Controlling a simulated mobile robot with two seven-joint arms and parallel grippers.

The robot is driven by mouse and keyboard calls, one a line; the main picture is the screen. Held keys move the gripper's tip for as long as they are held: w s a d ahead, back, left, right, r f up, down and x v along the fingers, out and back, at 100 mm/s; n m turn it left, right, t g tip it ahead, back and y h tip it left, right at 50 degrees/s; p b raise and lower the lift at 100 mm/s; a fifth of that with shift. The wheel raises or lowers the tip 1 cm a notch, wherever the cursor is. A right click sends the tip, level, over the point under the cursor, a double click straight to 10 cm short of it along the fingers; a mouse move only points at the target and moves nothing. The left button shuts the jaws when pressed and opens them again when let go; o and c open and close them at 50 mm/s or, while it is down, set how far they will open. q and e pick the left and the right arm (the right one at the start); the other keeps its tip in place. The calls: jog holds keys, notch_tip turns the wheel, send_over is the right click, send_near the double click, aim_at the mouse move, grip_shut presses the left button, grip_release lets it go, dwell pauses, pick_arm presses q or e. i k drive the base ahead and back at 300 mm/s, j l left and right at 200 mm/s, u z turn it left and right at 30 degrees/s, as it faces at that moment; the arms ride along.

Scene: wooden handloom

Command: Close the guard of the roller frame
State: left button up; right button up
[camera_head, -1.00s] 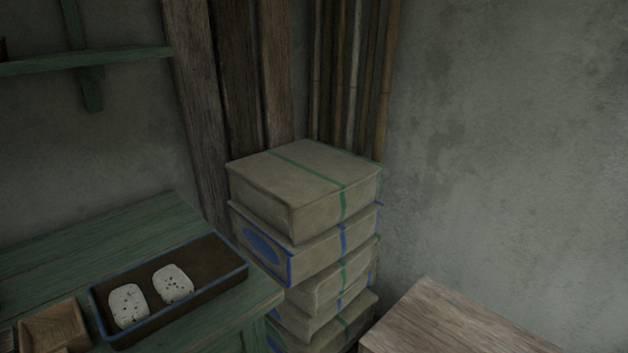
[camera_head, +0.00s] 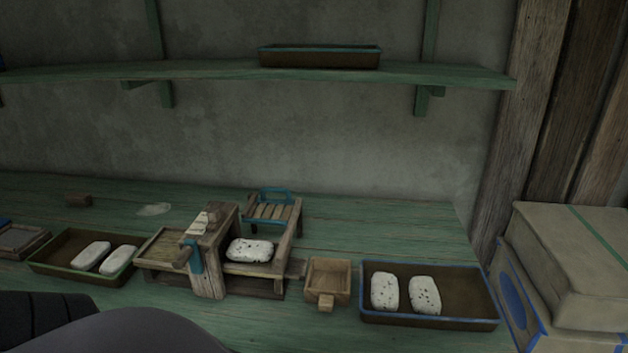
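The wooden roller frame (camera_head: 208,277) stands on the green bench in the middle of the head view. Its slatted guard (camera_head: 267,212), with a blue handle (camera_head: 270,192), appears swung up and back behind the bed, leaving the bed uncovered from above. A white speckled slab (camera_head: 250,250) lies on the bed. A blue lever (camera_head: 195,257) is on the frame's front left. Neither gripper shows. A dark grey rounded shape at the bottom left looks like part of my own body.
A blue-rimmed tray (camera_head: 428,321) with two speckled slabs is at right, and a green-rimmed tray (camera_head: 50,268) with two paler slabs at left. A small wooden box (camera_head: 341,278) sits beside the frame. A shelf (camera_head: 210,72) runs above; stacked boxes (camera_head: 570,258) stand far right.

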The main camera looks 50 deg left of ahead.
aim_at(262, 201)
jog(key=u, duration=1.7)
